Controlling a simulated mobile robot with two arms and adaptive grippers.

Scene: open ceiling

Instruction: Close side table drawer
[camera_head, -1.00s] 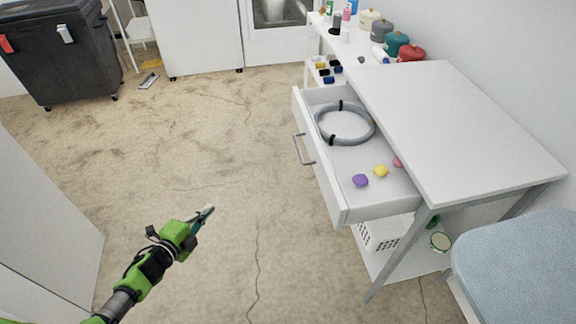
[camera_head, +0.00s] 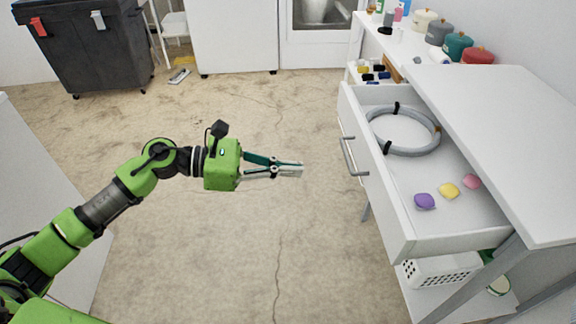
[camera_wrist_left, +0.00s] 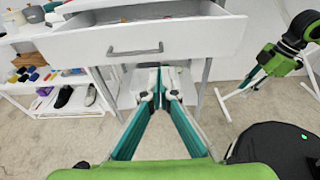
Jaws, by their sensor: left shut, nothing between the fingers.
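The white side table (camera_head: 510,130) stands at the right in the head view. Its drawer (camera_head: 385,205) is pulled out to the left, with a grey bar handle (camera_head: 350,158) on its front. The drawer holds a coiled grey hose (camera_head: 405,150) and purple, yellow and pink lumps. My left gripper (camera_head: 300,167) is shut and empty, a short gap left of the handle. In the left wrist view, the drawer front (camera_wrist_left: 150,40) and handle (camera_wrist_left: 135,50) are above and beyond the shut fingertips (camera_wrist_left: 160,68). My right gripper is not in the head view; a green arm part shows at right in the wrist view.
A white basket (camera_head: 440,270) sits on the shelf under the table. A shelf with jars (camera_head: 457,45) stands behind it. A dark wheeled bin (camera_head: 85,45) is at the back left. The floor (camera_head: 240,120) left of the drawer is clear.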

